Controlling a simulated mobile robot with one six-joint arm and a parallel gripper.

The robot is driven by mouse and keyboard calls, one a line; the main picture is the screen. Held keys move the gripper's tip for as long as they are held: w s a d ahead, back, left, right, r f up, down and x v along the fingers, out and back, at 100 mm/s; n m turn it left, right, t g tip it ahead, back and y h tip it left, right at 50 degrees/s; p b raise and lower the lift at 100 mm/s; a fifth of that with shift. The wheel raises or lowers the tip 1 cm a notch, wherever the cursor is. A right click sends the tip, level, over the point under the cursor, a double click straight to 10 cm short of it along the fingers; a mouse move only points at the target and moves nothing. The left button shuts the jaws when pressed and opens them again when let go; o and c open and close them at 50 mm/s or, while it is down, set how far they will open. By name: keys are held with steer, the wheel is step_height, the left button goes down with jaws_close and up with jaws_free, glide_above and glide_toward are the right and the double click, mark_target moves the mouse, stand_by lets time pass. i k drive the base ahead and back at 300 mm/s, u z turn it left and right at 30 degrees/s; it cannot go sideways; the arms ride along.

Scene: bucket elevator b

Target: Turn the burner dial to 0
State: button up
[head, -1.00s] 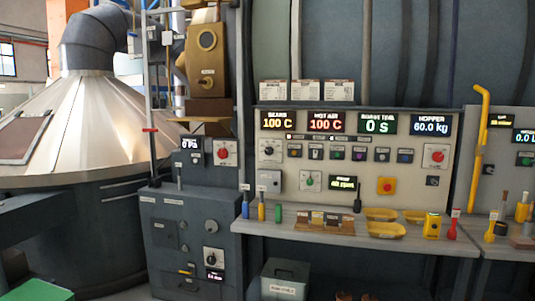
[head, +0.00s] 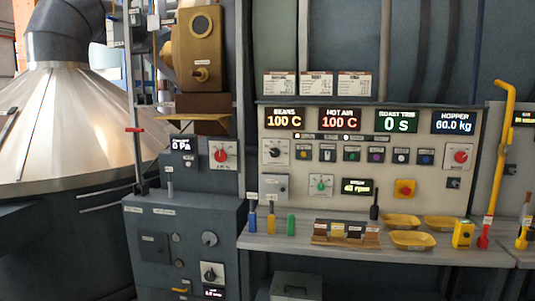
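Several dials show in the head view, and their labels are too small to read, so I cannot tell which is the burner dial. A black dial on a white plate (head: 272,152) is at the left of the control panel. A green dial (head: 320,185) is lower on the panel, beside a display that seems to read 45 rpm. A red dial (head: 460,156) is at the panel's right. Another red dial (head: 222,154) is on the grey cabinet, beside a 0 Pa display. A black dial (head: 212,275) is low on that cabinet. My gripper is not in view.
The control panel (head: 360,114) has displays for beans, hot air, roast time and hopper. Its shelf (head: 290,245) holds yellow trays (head: 412,240), a sample rack (head: 346,233) and small tools. The grey cabinet (head: 160,223) stands left of it. A metal cone (head: 60,120) is far left.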

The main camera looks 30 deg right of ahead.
mark_target(275, 153)
steer(key=u, duration=0.05)
steer(key=i, duration=0.95)
steer(key=u, duration=0.3)
